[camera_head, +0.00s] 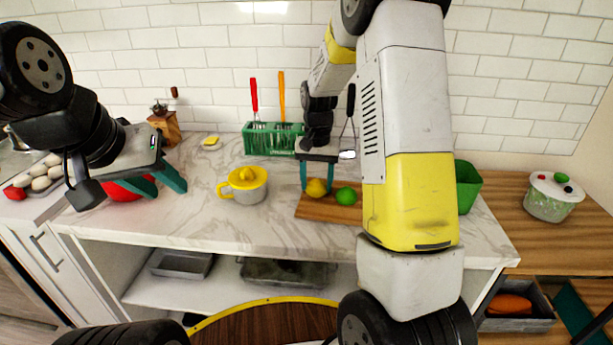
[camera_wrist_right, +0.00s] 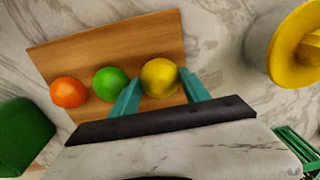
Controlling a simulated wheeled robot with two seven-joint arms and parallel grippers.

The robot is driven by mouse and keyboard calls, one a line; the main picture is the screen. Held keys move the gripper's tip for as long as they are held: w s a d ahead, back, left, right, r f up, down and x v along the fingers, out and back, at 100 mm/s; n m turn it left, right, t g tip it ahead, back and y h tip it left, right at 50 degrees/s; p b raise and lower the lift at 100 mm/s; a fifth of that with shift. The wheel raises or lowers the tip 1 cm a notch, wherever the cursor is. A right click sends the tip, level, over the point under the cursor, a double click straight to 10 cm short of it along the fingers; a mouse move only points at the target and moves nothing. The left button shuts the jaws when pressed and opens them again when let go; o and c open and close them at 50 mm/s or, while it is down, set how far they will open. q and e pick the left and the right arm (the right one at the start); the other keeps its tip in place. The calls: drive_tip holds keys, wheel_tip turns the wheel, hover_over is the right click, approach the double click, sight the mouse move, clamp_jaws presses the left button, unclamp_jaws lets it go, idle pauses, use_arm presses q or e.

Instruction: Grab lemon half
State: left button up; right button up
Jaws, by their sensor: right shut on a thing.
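A round yellow lemon (camera_head: 316,187) sits on a wooden cutting board (camera_head: 308,208). It also shows in the right wrist view (camera_wrist_right: 160,77), and I cannot tell there whether it is whole or a half. My right gripper (camera_head: 318,184) reaches down from above with its teal fingers on either side of the lemon, shut on it. The lemon appears still at the board. My left gripper (camera_head: 166,186) is open and empty at the left, in front of a red bowl (camera_head: 124,190).
A green lime (camera_head: 346,196) lies right beside the lemon; an orange fruit (camera_wrist_right: 68,92) lies beyond it. A yellow-topped juicer (camera_head: 244,185) stands to the left. A green utensil rack (camera_head: 270,140) and green container (camera_head: 467,186) stand nearby. The front counter centre is clear.

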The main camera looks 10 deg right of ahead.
wheel_tip(320, 180, up, 2)
drive_tip(key=shift+s+a+r, duration=0.1)
drive_tip(key=shift+r, duration=0.1)
drive_tip(key=s+a, duration=0.2)
drive_tip(key=s, duration=0.2)
drive_tip(key=s+a, duration=0.2)
drive_tip(key=s, duration=0.3)
drive_tip(key=s+a+r, duration=0.1)
drive_tip(key=s+a, duration=0.2)
drive_tip(key=s, duration=0.2)
drive_tip(key=shift+r, duration=0.1)
